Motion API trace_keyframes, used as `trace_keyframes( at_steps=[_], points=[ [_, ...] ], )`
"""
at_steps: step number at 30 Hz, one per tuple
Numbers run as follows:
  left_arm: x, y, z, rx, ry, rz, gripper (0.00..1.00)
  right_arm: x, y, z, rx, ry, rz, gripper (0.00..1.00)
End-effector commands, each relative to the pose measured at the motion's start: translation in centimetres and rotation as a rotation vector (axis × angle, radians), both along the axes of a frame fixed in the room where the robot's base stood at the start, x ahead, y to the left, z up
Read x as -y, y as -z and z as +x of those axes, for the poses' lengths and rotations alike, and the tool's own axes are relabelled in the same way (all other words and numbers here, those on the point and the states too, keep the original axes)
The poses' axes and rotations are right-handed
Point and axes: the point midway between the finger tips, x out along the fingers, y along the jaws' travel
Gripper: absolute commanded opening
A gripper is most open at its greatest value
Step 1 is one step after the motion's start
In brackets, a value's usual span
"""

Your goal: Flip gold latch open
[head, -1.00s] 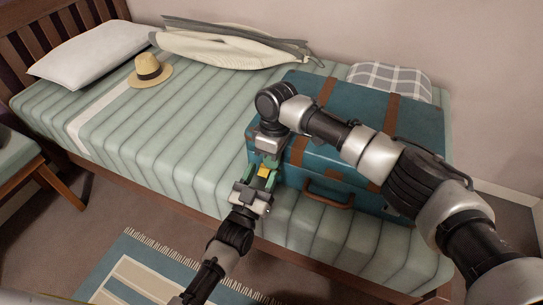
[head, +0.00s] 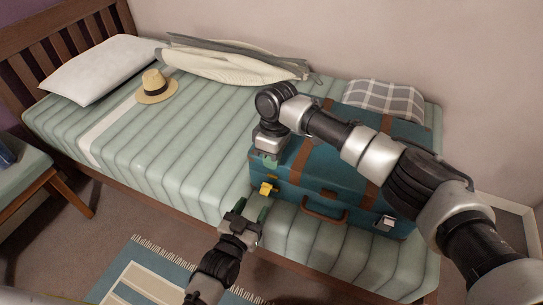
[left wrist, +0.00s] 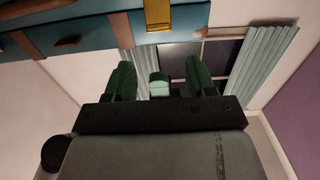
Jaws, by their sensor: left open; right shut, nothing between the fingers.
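The gold latch (head: 268,188) is on the front left of the teal suitcase (head: 345,200). It also shows at the top of the left wrist view (left wrist: 171,15). I cannot tell whether it is flipped open or closed. My left gripper (head: 252,211) is open and empty, in front of and a little below the latch, apart from it. Its two green fingers (left wrist: 160,78) stand apart in the left wrist view. My right gripper (head: 268,159) is shut and empty at the suitcase's top left, above the latch; its fingertips are partly hidden.
The suitcase lies on a striped bed (head: 190,140), with brown straps, a brown handle (head: 322,211) and a silver latch (head: 384,222) at the right. A straw hat (head: 156,87), a white pillow (head: 100,68) and a checked cushion (head: 383,98) are farther back. My right arm crosses above the suitcase.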

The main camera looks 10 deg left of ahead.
Motion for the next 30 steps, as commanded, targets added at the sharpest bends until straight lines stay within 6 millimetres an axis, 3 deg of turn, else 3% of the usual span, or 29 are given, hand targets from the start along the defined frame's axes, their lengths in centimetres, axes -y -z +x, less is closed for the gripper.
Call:
trace_keyframes(
  at_steps=[3,17,30],
  points=[
    [-0.8,0.0,-2.3,-0.005,0.000,0.001,0.55,0.0,-0.2,0.0,0.001,0.001,0.000,0.00],
    [-2.4,8.8,-4.5,-0.278,-0.010,0.093,0.55,0.1,-2.4,0.0,0.001,0.001,0.000,0.00],
    [-4.6,16.1,-9.0,-0.528,-0.024,0.170,0.55,0.1,-4.2,0.0,0.001,0.001,0.000,0.00]
  ],
)
